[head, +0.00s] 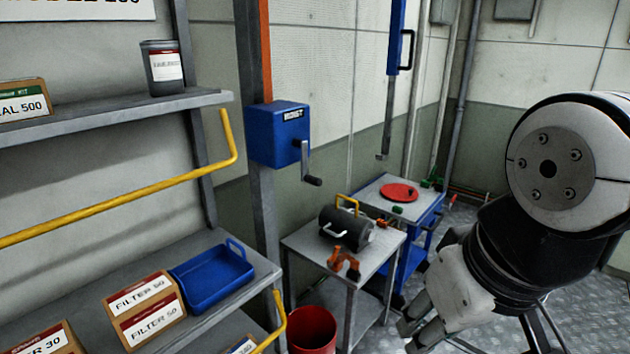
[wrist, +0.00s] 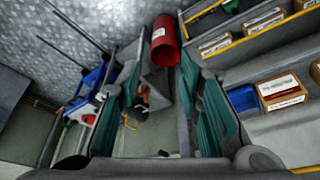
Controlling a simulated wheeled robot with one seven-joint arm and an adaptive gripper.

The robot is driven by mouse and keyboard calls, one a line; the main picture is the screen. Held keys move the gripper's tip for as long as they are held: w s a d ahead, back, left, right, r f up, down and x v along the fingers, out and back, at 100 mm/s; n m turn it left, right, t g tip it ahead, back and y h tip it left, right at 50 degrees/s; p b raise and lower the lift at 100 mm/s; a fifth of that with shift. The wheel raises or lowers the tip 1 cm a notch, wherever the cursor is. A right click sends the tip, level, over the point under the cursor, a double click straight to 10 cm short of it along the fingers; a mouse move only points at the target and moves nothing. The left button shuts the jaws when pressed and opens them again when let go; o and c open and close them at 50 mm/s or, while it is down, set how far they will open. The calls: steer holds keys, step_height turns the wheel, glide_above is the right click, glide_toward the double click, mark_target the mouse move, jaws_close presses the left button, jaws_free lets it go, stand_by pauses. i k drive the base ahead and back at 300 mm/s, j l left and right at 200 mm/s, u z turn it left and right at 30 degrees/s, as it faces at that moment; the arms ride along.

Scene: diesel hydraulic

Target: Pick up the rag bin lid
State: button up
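A round red lid with a small dark knob (head: 398,193) lies flat on the top of a blue cart at the back. A red bin (head: 312,330) stands on the floor at the front and also shows in the wrist view (wrist: 165,42). My gripper (head: 415,328) hangs at the lower right of the head view, nearer the camera than the cart and apart from the lid. In the wrist view its two green-padded fingers (wrist: 158,95) are spread wide with nothing held between them.
A grey table (head: 300,240) with a dark cylindrical motor (head: 345,228) and an orange clamp (head: 343,262) stands before the blue cart (head: 425,225). Shelves with a blue tray (head: 212,275) and filter boxes (head: 145,310) fill the left. A crank hoist box (head: 278,135) is on a post.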

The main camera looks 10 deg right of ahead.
mark_target(396, 192)
steer(key=i+l, duration=0.3)
steer(key=l, duration=0.25)
steer(key=i+l, duration=0.35)
steer(key=l, duration=0.25)
steer(key=i+l, duration=0.3)
steer(key=l, duration=0.25)
steer(key=i+l, duration=0.35)
steer(key=l, duration=0.2)
steer(key=i+l, duration=0.3)
steer(key=l, duration=0.3)
steer(key=i+l, duration=0.35)
steer(key=l, duration=0.2)
steer(key=i+l, duration=0.3)
steer(key=l, duration=0.25)
steer(key=i+l, duration=0.35)
steer(key=l, duration=0.25)
steer(key=j+u, duration=0.05)
